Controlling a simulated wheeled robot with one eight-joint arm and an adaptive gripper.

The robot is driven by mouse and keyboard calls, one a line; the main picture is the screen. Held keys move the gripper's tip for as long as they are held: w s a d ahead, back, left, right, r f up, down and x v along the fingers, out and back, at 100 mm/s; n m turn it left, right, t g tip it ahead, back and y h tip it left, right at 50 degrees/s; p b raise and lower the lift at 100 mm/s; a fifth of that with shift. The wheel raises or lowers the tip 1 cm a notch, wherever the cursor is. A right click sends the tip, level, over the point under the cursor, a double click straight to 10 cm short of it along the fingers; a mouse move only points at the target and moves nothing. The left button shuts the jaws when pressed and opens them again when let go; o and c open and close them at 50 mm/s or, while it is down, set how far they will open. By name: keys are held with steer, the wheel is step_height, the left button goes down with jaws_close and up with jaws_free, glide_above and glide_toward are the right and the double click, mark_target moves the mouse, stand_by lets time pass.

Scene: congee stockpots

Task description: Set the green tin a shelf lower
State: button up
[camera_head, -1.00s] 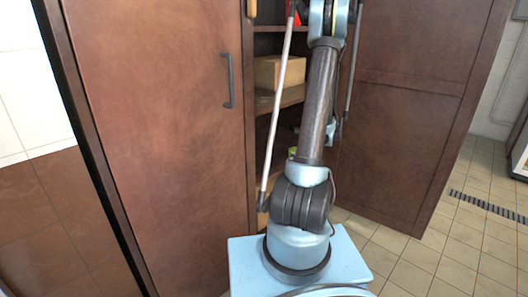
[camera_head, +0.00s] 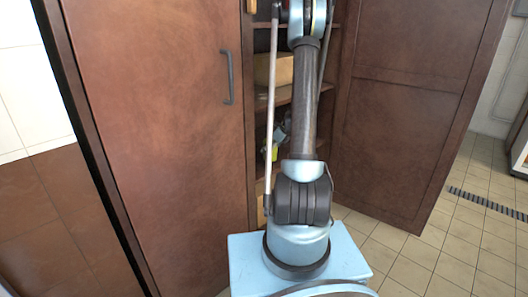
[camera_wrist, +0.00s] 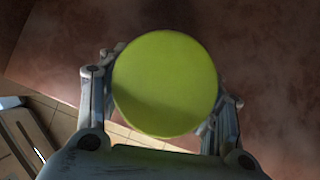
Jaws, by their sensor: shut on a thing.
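The green tin (camera_wrist: 165,83) fills the middle of the wrist view, its round flat end facing the camera. My gripper (camera_wrist: 163,100) is shut on it, one finger on each side. In the head view a small yellow-green patch of the tin (camera_head: 275,153) shows just left of my arm, in front of the cabinet's open middle. Part of my gripper (camera_head: 281,132) shows just above it, mostly hidden behind the arm. I cannot tell whether the tin touches a shelf. An upper shelf (camera_head: 283,96) and a lower, dark compartment show in the cabinet, partly covered by my arm.
A cardboard box (camera_head: 266,70) stands on the upper shelf. The closed left door (camera_head: 150,130) with its handle (camera_head: 228,77) borders the opening. The right door (camera_head: 410,110) stands open. Tiled floor (camera_head: 450,250) is clear at right.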

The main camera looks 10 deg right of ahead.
steer(key=w+a, duration=0.1)
steer(key=w+a+f, duration=0.1)
steer(key=shift+w+a, duration=0.2)
steer(key=shift+a, duration=0.15)
steer(key=shift+f, duration=0.25)
steer(key=o, duration=1.3)
steer(key=shift+v, duration=3.8)
